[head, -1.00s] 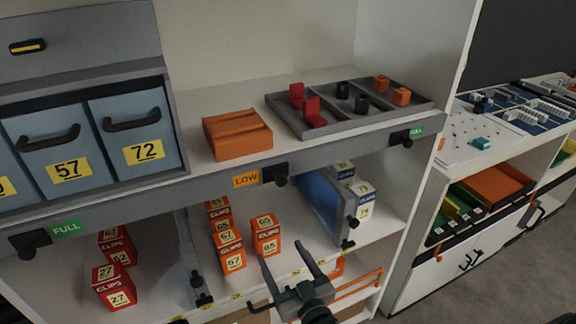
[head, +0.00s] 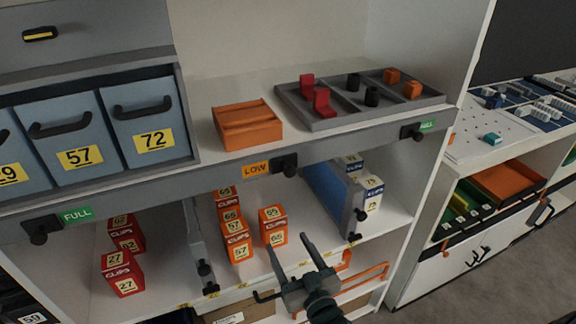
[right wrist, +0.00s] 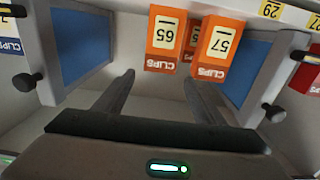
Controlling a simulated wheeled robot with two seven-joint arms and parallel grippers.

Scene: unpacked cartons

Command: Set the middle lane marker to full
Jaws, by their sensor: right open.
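The middle lane marker shows an orange LOW label (head: 257,170) on the grey shelf-edge rail, with a black slider and knob (head: 287,166) just to its right. My right gripper (head: 289,242) is below the rail in the head view, in front of the middle lane, fingers upward, open and empty. It is apart from the marker. In the right wrist view, the open fingers (right wrist: 158,92) frame upside-down orange clips boxes (right wrist: 164,40); the middle marker does not show clearly there. My left gripper is out of view.
The left marker (head: 76,215) and right marker (head: 428,125) both show green FULL. Grey lane dividers (head: 335,195) with black knobs flank the orange boxes (head: 236,240). An orange tray (head: 247,125) and a grey sectioned tray (head: 330,122) rest on the shelf above.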

